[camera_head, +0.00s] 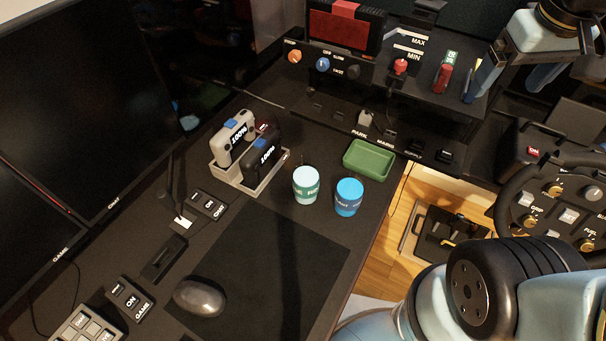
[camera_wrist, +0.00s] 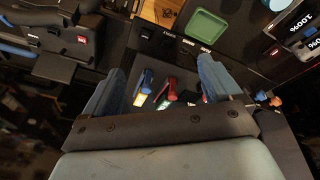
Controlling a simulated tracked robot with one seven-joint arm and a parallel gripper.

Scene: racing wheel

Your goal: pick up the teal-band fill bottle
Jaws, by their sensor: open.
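A red bottle (camera_head: 442,78) with a green-teal and white band lies on the raised black shelf at the upper right of the head view. It looks like the teal-band fill bottle. In the wrist view the red bottle (camera_wrist: 171,90) shows between the fingers, with its pale banded end toward the palm. A blue bottle (camera_wrist: 146,82) with a yellow band lies to its left. In the head view my gripper (camera_head: 512,80) is right of the bottle.
A green tray (camera_head: 369,160), a teal-labelled cup (camera_head: 306,185) and a blue cup (camera_head: 348,197) stand on the desk. A red-topped knob (camera_head: 400,66) rises left of the bottles. The steering wheel (camera_head: 560,200) is at the right.

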